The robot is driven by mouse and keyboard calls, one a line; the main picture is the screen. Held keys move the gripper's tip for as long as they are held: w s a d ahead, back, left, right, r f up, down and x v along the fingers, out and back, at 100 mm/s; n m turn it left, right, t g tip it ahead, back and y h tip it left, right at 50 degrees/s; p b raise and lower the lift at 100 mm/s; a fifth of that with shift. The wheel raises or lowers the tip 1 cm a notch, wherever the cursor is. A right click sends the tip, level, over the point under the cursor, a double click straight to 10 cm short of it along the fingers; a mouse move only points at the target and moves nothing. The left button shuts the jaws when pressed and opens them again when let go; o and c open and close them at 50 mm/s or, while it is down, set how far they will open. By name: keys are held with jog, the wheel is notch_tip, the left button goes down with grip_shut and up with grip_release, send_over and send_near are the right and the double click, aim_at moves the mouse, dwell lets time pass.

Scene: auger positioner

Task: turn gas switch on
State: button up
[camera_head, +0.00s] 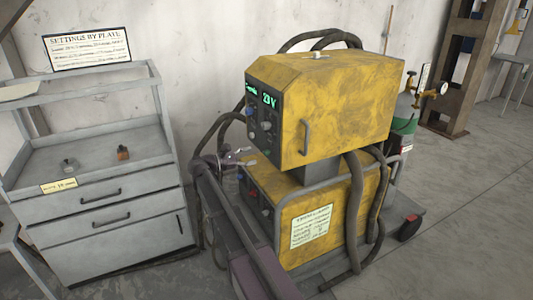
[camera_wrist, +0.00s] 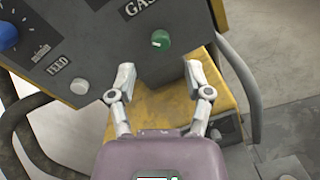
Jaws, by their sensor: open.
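The gas switch is a round green knob (camera_wrist: 160,39) on the dark front panel (camera_wrist: 100,45), just below the partly cut-off GAS label (camera_wrist: 140,8). A pale mark shows on the knob's face. My gripper (camera_wrist: 157,78) is open and empty, its fingers spread below the knob in the wrist view and apart from it. In the head view my gripper (camera_head: 243,157) is at the left of the yellow welding unit (camera_head: 330,100), below its display (camera_head: 268,99).
A blue knob (camera_wrist: 6,36) and a FEED label (camera_wrist: 58,66) share the panel. Thick hoses (camera_head: 355,205) hang around the unit. A grey drawer cabinet (camera_head: 110,210) stands at the left and a gas cylinder (camera_head: 405,115) behind.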

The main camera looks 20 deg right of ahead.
aim_at(267, 152)
jog(key=shift+s+d, duration=0.15)
jog(key=shift+d, duration=2.65)
